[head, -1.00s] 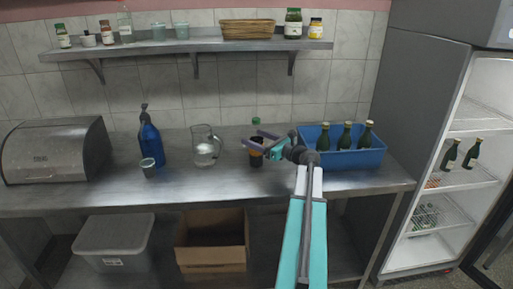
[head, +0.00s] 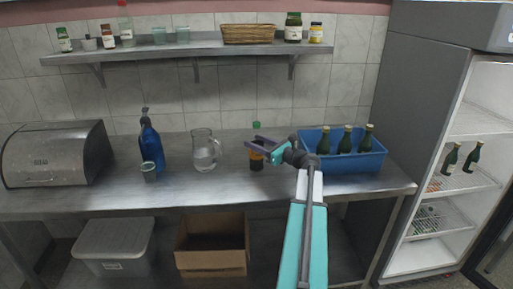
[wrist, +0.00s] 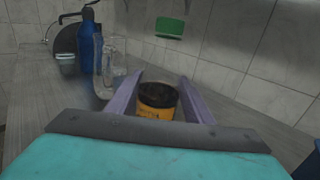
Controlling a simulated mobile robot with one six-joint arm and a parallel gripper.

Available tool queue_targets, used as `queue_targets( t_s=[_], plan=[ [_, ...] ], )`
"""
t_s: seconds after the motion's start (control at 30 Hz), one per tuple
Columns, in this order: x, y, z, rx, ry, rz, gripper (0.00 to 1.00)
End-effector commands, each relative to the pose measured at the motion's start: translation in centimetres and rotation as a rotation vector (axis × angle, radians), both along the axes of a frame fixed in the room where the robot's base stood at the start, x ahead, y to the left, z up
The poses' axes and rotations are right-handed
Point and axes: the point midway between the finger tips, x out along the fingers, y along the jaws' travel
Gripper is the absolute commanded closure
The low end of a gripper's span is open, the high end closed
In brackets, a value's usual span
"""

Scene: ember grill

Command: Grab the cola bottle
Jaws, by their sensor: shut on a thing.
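The cola bottle (head: 257,163) stands upright on the metal counter, left of the blue crate. It has a green cap, a clear upper part, dark liquid and an orange-yellow label. My gripper (head: 258,149) reaches it from the right and is shut on its middle. In the wrist view the bottle (wrist: 158,98) sits between the two purple fingers (wrist: 158,102), with its green cap above. The bottle's lower part is hidden there by my gripper's body.
A glass pitcher (head: 204,152), blue spray bottle (head: 151,148) and small cup (head: 148,172) stand to the left. The blue crate (head: 350,163) with green bottles is close on the right. A shelf (head: 190,47) runs above. An open fridge (head: 430,130) is at far right.

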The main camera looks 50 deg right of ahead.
Motion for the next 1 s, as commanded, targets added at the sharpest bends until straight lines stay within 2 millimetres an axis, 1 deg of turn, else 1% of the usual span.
queue_targets(
  t_s=[0.27, 0.57, 0.77, 1.0],
  plan=[
    [0.0, 0.0, 0.9, 0.000, -0.002, 0.000, 0.87],
    [0.0, 0.0, 3.6, -0.002, -0.003, -0.001, 0.87],
    [-3.9, -1.0, 3.8, -0.001, -0.002, -0.005, 0.87],
    [-8.7, -2.1, 4.3, -0.001, -0.002, -0.004, 0.87]
  ],
)
